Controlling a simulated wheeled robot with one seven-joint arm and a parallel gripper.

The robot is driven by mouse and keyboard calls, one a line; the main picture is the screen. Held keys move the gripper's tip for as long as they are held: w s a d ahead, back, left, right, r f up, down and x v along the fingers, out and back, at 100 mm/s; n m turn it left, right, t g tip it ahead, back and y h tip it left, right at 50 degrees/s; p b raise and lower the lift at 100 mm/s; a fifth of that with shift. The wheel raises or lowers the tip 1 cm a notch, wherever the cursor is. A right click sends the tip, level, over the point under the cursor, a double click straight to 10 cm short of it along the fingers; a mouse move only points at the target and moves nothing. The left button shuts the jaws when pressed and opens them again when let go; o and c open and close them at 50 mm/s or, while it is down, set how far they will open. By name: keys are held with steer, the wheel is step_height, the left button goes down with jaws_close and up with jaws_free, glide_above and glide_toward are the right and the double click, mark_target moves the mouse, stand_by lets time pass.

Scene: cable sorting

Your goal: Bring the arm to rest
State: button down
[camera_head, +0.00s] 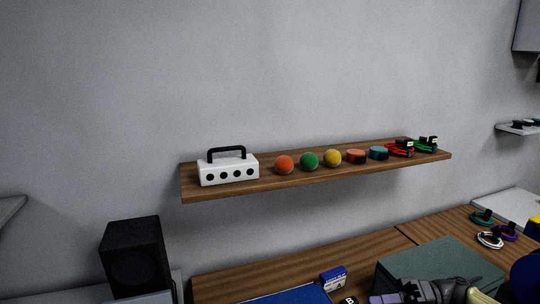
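No gripper fingers of mine can be made out in the head view. A grey jointed shape (435,291) with purple and pale parts shows at the bottom edge, in front of a grey-green box. I cannot tell what it is. Coiled cables lie at the right: a teal one (482,217), a white one (489,240) and a purple one (505,232) on the desk. A red cable (400,149) and a green cable (426,145) lie at the right end of the wall shelf.
The wooden wall shelf (300,182) also holds a white box with a black handle (228,169), balls and small round cases. Below are a black speaker (135,257), the wooden desk (250,281), the grey-green box (440,262) and a blue item (290,295). Bare desk shows at left.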

steer(key=s+a+f+m+g+h, duration=0.1)
steer(key=s+a+f+h, duration=0.1)
steer(key=a+f+h, duration=0.2)
steer(key=s+a+f+m+h+b, duration=0.1)
steer(key=s+a+f+h, duration=0.2)
steer(key=a+f+h, duration=0.2)
steer(key=s+a+f+m+g+h, duration=0.1)
steer(key=s+a+f+h, duration=0.1)
steer(key=a+f+h, duration=0.2)
steer(key=shift+s+a+f+m+g+h, duration=0.1)
steer(key=shift+f+m+g+h, duration=0.05)
steer(key=shift+f, duration=0.5)
steer(key=shift+s+a+f+m+g+h, duration=0.1)
steer(key=shift+f+m+g+h, duration=0.05)
steer(key=shift+f, duration=0.45)
steer(key=shift+s+d+h, duration=0.2)
steer(key=shift+d+h, duration=0.2)
steer(key=shift+h, duration=0.1)
steer(key=s+d+r+m+t+h+b, duration=0.1)
steer(key=s+d+r+m+t+h, duration=0.1)
steer(key=r+t, duration=0.4)
steer(key=shift+d+r+t+h, duration=0.4)
steer(key=shift+d+r+h, duration=0.3)
steer(key=shift+h, duration=0.4)
steer(key=shift+w, duration=0.1)
